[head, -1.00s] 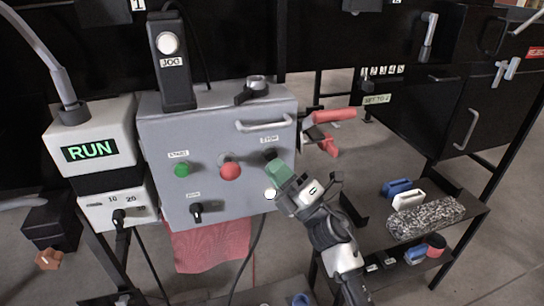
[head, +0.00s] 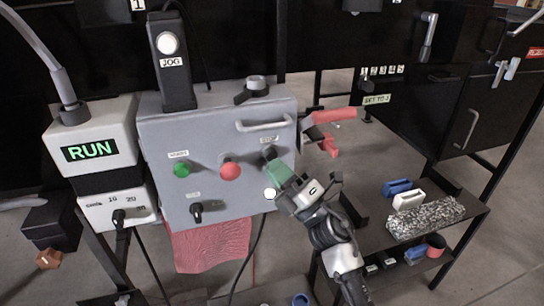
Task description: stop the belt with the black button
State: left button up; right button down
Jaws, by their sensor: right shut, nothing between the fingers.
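The grey control box (head: 222,194) carries a green button (head: 182,170), a red knob (head: 230,170) and a black button (head: 269,153) under a small label that seems to read STOP. My right gripper (head: 272,172) is shut and empty. Its greenish fingertips are at the black button's lower right edge and cover part of it. I cannot tell whether they touch it. The display (head: 90,150) on the left reads RUN in green. My left gripper is not in view.
A black JOG box (head: 172,65) stands on top of the control box. A black selector (head: 197,208) and a white button (head: 270,194) sit low on the panel. A red-handled lever (head: 332,116) juts out at the right.

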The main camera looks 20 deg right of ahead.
jog(key=shift+w, duration=0.1)
dwell(0.3)
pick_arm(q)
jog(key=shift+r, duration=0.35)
pick_arm(e)
jog(key=shift+w, duration=0.3)
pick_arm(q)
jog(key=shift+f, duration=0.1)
pick_arm(e)
jog(key=shift+w, duration=0.2)
